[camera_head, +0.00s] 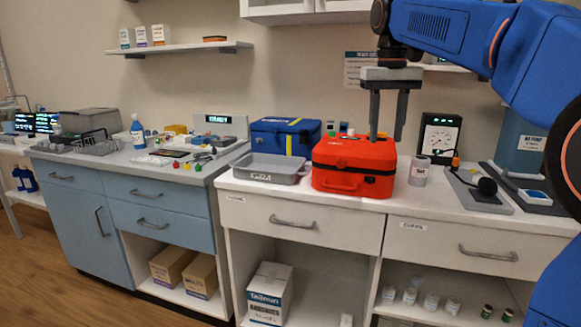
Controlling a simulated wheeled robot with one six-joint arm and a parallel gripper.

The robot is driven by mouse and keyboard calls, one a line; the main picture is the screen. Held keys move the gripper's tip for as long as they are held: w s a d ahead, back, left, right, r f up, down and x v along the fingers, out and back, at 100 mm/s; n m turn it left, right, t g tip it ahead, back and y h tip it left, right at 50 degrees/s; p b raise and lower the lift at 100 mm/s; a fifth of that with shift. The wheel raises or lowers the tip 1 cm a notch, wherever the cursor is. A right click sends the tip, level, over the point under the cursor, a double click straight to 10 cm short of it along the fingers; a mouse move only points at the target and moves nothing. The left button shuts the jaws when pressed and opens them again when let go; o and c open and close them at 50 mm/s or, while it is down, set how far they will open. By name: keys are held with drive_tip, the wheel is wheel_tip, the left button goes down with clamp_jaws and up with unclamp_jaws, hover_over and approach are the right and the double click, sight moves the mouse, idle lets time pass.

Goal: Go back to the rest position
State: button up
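My gripper (387,138) hangs at the end of my blue arm, fingers pointing down. Its two dark fingers are spread apart with nothing visible between them. The fingertips are over or just behind the top of the red case (353,165), which sits closed on the white counter. I cannot tell whether the fingers touch the case.
A grey tray (262,172) and a blue case (285,136) stand left of the red case. A wall cabinet (305,10) hangs above.

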drive_tip(key=s+d+f+t, duration=0.2)
drive_tip(key=s+d+f, duration=0.1)
drive_tip(key=s+f, duration=1.2)
drive_tip(key=s+d+f+t, duration=0.2)
drive_tip(key=s+d+f, duration=0.1)
drive_tip(key=s+f, duration=1.2)
wheel_tip(320, 180, down, 2)
drive_tip(key=shift+s+f, duration=0.1)
drive_tip(key=shift+s, duration=0.15)
